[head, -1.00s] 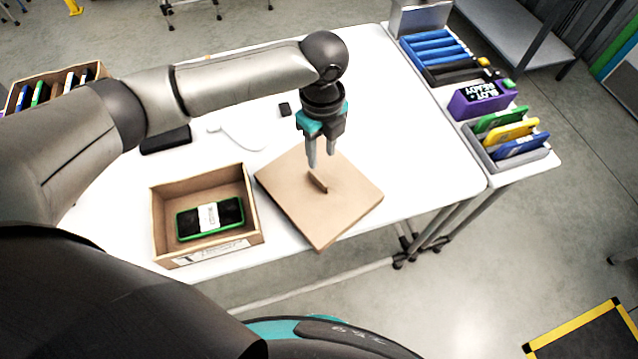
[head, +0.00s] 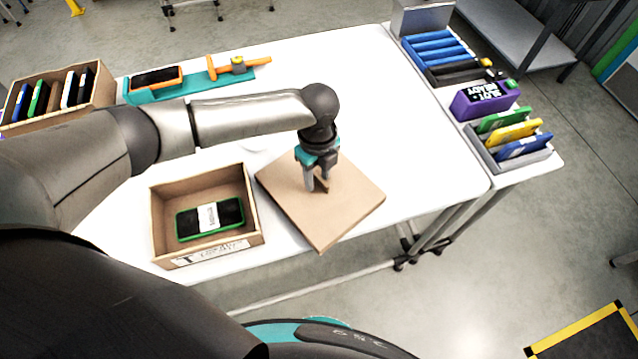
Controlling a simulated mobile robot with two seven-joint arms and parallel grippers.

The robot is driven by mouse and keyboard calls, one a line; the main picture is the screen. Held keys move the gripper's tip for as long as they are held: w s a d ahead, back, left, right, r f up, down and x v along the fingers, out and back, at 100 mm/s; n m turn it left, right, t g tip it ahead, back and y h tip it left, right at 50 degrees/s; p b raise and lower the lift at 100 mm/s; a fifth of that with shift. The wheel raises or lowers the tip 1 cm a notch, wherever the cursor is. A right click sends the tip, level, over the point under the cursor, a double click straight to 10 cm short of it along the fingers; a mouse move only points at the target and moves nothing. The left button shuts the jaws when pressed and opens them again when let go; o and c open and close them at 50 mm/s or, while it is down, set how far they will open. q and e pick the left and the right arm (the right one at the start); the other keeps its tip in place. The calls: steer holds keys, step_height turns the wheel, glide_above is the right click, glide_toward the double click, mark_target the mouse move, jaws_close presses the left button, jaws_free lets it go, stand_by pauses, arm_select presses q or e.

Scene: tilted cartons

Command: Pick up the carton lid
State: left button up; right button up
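The carton lid (head: 335,213) is a flat brown cardboard square with a small upright tab handle (head: 322,184) in its middle. It lies turned on the white table, to the right of the open carton (head: 207,172). The carton holds a green-edged dark device (head: 210,217) with a white label. My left gripper (head: 315,188) points down at the lid's middle, its fingers at the tab. A gap shows between the fingers, with the tab at them; whether they touch it is unclear. My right gripper is not in view.
A box of upright devices (head: 62,100), a teal fixture (head: 190,83) with orange parts, and a purple box (head: 483,98) stand around the table. A rack of coloured cases (head: 510,138) is at the right. The white table (head: 400,120) is clear right of my arm.

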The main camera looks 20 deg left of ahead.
arm_select(q)
jaws_close()
steer(key=shift+r, duration=0.15)
stand_by(0.4)
